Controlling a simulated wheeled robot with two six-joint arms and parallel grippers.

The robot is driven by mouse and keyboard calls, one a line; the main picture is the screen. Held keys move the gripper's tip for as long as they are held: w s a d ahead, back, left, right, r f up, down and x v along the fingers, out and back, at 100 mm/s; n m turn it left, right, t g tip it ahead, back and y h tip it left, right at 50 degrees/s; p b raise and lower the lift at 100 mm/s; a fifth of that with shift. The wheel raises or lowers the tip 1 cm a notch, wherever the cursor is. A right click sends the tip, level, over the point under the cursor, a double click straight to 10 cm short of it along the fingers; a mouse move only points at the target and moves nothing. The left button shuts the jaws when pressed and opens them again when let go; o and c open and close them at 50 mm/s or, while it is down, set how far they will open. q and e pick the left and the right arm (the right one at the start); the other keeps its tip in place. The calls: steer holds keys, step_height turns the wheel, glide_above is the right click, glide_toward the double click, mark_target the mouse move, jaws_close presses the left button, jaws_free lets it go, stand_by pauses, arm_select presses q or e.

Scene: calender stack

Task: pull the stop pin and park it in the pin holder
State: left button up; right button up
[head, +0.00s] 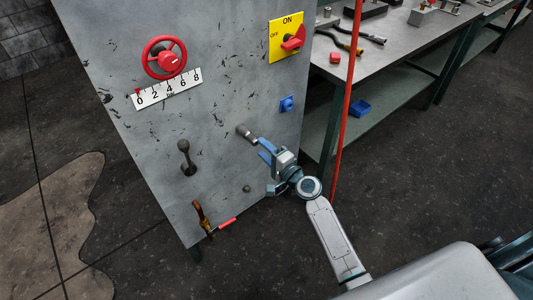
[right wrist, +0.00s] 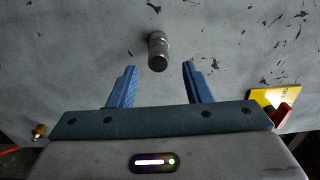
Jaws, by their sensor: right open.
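A short grey metal pin (head: 245,132), which looks like the stop pin, sticks out of the grey panel. It also shows in the right wrist view (right wrist: 158,52), ahead of my fingers and roughly midway between them. My right gripper (head: 263,149) is open and empty, its blue fingers pointing at the pin from the lower right; it also shows in the right wrist view (right wrist: 158,80). A small blue block (head: 287,104) on the panel, right of and above the pin, may be the pin holder. My left gripper is not in view.
The panel (head: 110,60) carries a red handwheel (head: 163,57) over a number scale, a yellow ON/OFF switch plate (head: 286,37), a dark lever (head: 186,158) and a red-handled brass valve (head: 203,216). A red upright line (head: 346,110) and a workbench (head: 395,50) stand to the right.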

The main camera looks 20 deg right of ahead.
mark_target(257, 143)
steer(key=shift+w+a, duration=0.15)
steer(key=shift+w, duration=0.25)
steer(key=x, duration=0.3)
steer(key=shift+w+a+f+b, duration=0.15)
steer(key=shift+w+a+b, duration=0.15)
steer(key=shift+w, duration=0.4)
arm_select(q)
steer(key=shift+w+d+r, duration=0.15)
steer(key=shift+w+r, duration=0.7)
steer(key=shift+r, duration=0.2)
arm_select(e)
steer(key=shift+w+a, duration=0.15)
steer(key=shift+w, duration=0.4)
steer(key=c, duration=0.9)
steer(key=o, duration=0.9)
